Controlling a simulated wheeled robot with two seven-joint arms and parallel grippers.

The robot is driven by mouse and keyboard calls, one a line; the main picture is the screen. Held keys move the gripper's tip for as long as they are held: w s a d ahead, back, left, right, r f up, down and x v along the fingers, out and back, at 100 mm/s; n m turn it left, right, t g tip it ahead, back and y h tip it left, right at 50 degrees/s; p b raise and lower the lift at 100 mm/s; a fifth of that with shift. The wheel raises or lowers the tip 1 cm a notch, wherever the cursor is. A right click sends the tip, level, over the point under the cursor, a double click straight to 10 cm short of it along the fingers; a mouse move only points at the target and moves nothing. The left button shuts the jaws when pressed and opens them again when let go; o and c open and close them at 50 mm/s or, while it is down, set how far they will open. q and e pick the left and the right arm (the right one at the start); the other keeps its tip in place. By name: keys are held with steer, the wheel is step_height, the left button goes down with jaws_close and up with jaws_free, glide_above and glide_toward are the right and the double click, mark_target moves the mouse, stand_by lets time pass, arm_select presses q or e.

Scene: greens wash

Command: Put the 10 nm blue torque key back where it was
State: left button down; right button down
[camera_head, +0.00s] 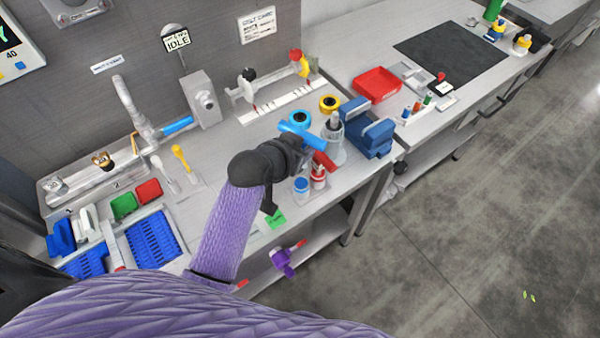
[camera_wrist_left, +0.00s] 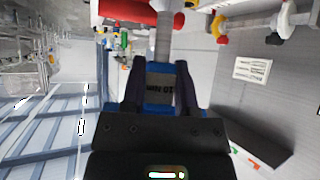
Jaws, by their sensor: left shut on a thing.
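My left gripper (camera_head: 304,148) is shut on the blue torque key (camera_head: 296,130), whose blue handle shows crosswise at the fingers. In the left wrist view the key's blue part (camera_wrist_left: 157,107) sits between the fingers, with a dark "10 Nm" label facing the camera. A grey shaft runs away from it towards a red handle (camera_wrist_left: 142,13). In the head view a red handle (camera_head: 325,161) is just beside the gripper, close to a clear grey-rimmed holder (camera_head: 334,140). The key's tip is hidden. My right gripper is not in view.
A blue vise (camera_head: 370,135) stands right of the gripper. Red and blue-capped bottles (camera_head: 301,187) stand near the front edge. A red tray (camera_head: 377,84) and dark mat (camera_head: 451,52) are on the right bench.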

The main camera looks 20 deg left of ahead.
arm_select(q)
step_height(320, 180, down, 10)
steer(key=b, duration=0.4)
steer(key=shift+r, duration=0.2)
steer(key=shift+f, duration=0.3)
steer(key=shift+r, duration=0.1)
steer(key=shift+c, duration=1.8)
jaws_free()
steer(key=shift+s+r, duration=0.15)
steer(key=shift+s, duration=0.05)
steer(key=p+v, duration=0.4)
steer(key=v, duration=0.7)
steer(key=shift+s+r, duration=0.2)
